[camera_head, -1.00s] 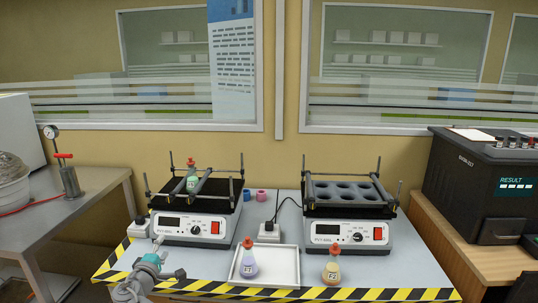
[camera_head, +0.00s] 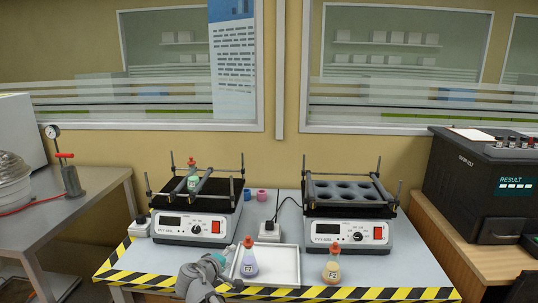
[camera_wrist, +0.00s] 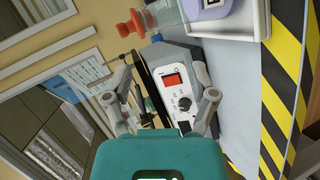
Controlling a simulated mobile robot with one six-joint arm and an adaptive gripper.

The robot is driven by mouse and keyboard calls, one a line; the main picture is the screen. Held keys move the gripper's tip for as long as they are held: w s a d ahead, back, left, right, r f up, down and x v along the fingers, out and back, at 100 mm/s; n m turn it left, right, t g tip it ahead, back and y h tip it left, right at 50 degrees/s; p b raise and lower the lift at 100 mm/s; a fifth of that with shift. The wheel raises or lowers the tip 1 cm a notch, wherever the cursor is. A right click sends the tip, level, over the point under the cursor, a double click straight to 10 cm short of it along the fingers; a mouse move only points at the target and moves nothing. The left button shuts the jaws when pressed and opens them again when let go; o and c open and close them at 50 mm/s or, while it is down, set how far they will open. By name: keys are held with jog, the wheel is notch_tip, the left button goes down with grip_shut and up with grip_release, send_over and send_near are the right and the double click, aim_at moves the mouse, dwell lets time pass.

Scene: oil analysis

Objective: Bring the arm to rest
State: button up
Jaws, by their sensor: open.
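My gripper (camera_head: 228,258) is low at the front of the table, just left of the purple flask (camera_head: 249,264) in the head view. In the wrist view its two fingers (camera_wrist: 165,102) are spread apart with nothing between them. The left shaker (camera_wrist: 188,92) lies beyond the fingers there. My grey wrist hides part of the striped table edge in the head view.
The purple flask stands in a white tray (camera_head: 285,265). An orange-stoppered flask (camera_head: 332,268) stands right of it. A green flask (camera_head: 193,182) sits on the left shaker (camera_head: 190,228). The right shaker (camera_head: 348,234) has an empty-looking holed rack.

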jog(key=s+d+f+m+g, duration=0.2)
jog(key=d+f+m+g, duration=0.15)
jog(key=d, duration=0.65)
jog(key=s+d+f+m+g, duration=0.3)
jog(key=d+f+g, duration=0.15)
jog(key=d, duration=0.45)
jog(key=s+d+f+m+g+y, duration=0.4)
jog(key=s+d+g+y, duration=0.1)
jog(key=s+d, duration=0.5)
notch_tip(320, 180, up, 17)
jog(key=p, duration=1.7)
jog(key=shift+s+d+f+y, duration=0.15)
jog(key=shift+s+d+y, duration=0.05)
jog(key=shift+s+y, duration=0.1)
jog(key=shift+m, duration=0.25)
